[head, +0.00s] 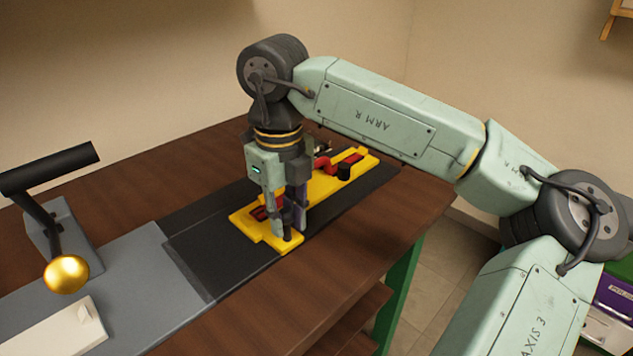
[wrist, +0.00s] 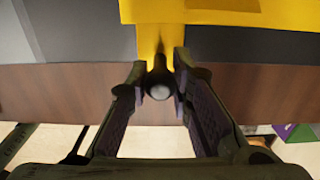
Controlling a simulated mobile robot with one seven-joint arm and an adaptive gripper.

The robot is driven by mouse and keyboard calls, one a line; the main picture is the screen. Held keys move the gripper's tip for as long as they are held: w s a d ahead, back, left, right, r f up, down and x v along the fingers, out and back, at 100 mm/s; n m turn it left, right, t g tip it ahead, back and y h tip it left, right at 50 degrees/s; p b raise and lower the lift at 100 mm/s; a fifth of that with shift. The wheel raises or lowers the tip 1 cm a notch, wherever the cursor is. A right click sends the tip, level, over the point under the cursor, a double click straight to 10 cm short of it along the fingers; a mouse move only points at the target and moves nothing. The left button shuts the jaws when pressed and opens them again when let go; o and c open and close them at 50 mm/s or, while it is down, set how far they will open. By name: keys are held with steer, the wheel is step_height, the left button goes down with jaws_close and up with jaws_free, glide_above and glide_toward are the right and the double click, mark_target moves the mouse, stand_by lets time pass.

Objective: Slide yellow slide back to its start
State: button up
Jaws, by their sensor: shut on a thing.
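The yellow slide (head: 322,188) lies on a dark track (head: 215,262) on the brown table, with red parts set in its top. Its near edge also shows at the top of the wrist view (wrist: 210,10). A dark round-topped knob (wrist: 160,88) stands on a yellow tab at the slide's near side. My gripper (head: 288,228) points down over this tab. In the wrist view my gripper (wrist: 160,92) has its two fingers on either side of the knob, shut on it.
A grey plate (head: 135,275) adjoins the track at left. On it stand a lever with a black handle (head: 50,167) and gold ball (head: 66,274), and a pale block (head: 55,328). The table's front edge is close to my gripper. Bare wood lies behind the track.

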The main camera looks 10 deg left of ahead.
stand_by(0.3)
steer(key=shift+s+a+b, duration=0.4)
steer(key=shift+s+a, duration=0.75)
steer(key=shift+s, duration=0.6)
steer(key=shift+s+a+b, duration=0.45)
steer(key=shift+s+a, duration=0.7)
steer(key=shift+s, duration=0.65)
steer(key=shift+s+a+b, duration=0.4)
steer(key=shift+s+a, duration=0.75)
steer(key=shift+s, duration=0.6)
steer(key=shift+o, duration=0.3)
steer(key=shift+s, duration=0.1)
steer(key=shift+o, duration=0.6)
steer(key=shift+s+a, duration=0.1)
steer(key=o, duration=0.7)
steer(key=shift+a, duration=0.1)
